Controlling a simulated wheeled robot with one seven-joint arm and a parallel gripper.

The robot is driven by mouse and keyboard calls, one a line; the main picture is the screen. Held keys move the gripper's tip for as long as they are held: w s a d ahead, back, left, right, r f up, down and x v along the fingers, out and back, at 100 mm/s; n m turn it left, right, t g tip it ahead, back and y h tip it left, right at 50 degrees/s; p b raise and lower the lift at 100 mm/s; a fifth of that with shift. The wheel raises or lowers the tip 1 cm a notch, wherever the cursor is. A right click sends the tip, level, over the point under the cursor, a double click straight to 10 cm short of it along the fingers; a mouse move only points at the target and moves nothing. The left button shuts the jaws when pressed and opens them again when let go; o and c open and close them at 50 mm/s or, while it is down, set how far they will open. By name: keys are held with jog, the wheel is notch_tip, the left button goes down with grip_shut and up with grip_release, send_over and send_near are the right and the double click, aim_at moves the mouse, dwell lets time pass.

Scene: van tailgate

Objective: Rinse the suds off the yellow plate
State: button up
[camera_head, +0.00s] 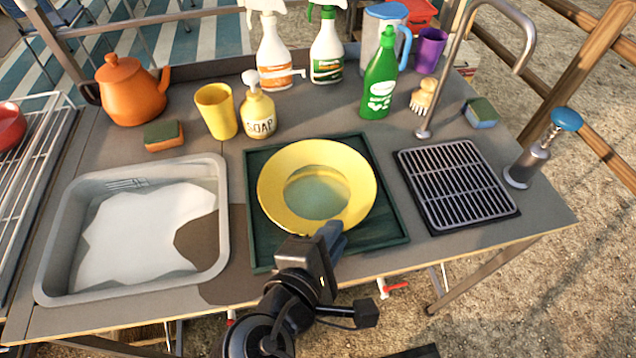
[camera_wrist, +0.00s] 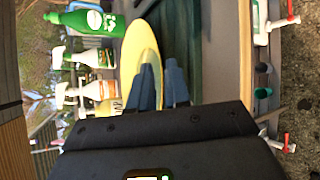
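The yellow plate (camera_head: 279,186) is over the dark green tray (camera_head: 262,253) in the middle of the counter. It has a raised rim and a greenish-grey round centre; I cannot tell whether that is suds. My gripper (camera_head: 334,234) is at the plate's front rim. In the wrist view the yellow plate (camera_wrist: 140,45) is seen nearly edge-on, and its rim runs into the narrow gap between the two blue fingers of my gripper (camera_wrist: 161,75). The fingers look closed on the rim. Whether the plate touches the tray is unclear.
A basin of whitish suds (camera_head: 150,240) is on the left. A black drain grate (camera_head: 455,185) under a curved metal tap (camera_head: 522,30) is on the right, with a blue-topped lever (camera_head: 566,119) beyond. Bottles, a yellow cup (camera_head: 216,110) and an orange kettle (camera_head: 130,92) stand behind.

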jog(key=shift+w+d+f, duration=0.15)
jog(key=shift+w+f, duration=0.1)
jog(key=shift+w, duration=0.15)
grip_shut()
jog(key=shift+r, duration=0.15)
